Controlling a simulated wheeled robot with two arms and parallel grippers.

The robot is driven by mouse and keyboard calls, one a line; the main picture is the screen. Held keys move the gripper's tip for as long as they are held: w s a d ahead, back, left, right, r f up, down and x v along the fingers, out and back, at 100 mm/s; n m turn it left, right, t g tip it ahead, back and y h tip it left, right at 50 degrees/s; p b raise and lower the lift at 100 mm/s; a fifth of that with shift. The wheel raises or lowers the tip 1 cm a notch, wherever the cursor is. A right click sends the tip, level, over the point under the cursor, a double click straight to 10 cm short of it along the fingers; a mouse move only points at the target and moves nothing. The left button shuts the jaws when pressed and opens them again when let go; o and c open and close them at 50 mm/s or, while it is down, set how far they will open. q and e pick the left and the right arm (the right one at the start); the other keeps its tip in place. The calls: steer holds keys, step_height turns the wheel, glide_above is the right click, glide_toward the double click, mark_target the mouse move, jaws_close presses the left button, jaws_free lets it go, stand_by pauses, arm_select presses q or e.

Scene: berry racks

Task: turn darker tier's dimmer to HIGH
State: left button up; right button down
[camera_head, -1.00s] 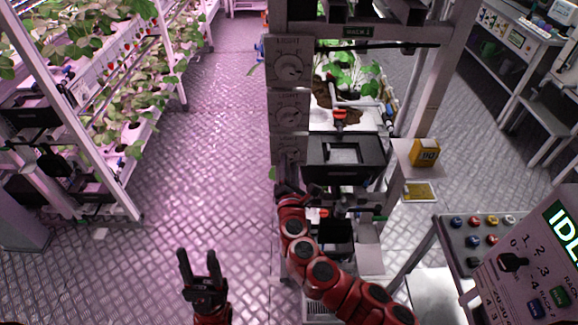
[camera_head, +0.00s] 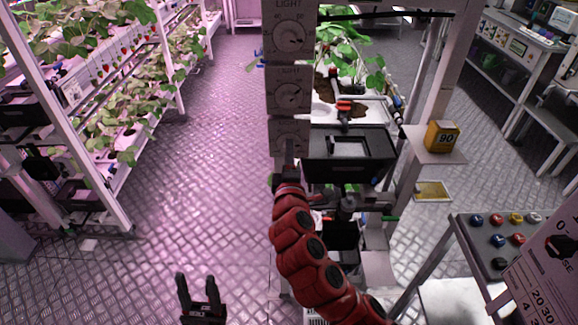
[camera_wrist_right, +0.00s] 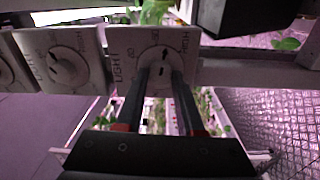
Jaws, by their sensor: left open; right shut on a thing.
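Three grey LIGHT dimmer panels are stacked on the rack's left post in the head view: the top dimmer (camera_head: 291,38), the middle dimmer (camera_head: 290,95) and the lowest dimmer (camera_head: 280,128). My right gripper (camera_head: 289,160) is at the lowest dimmer and hides part of its dial. In the right wrist view its two fingers (camera_wrist_right: 160,74) are shut on the knob of the lowest dimmer (camera_wrist_right: 123,50), on either side of it. The middle dimmer (camera_wrist_right: 65,62) shows beside it. My left gripper (camera_head: 199,292) is open and empty above the floor.
A black tray (camera_head: 347,150) sits in the rack right of the dimmers. A yellow box (camera_head: 441,136) marked 90 stands on a side shelf. A button console (camera_head: 500,232) is at lower right. A plant rack (camera_head: 90,160) stands left, with open floor between.

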steer(key=shift+m+b, duration=3.3)
steer(key=shift+b, duration=0.7)
steer(key=c, duration=0.5)
jaws_free()
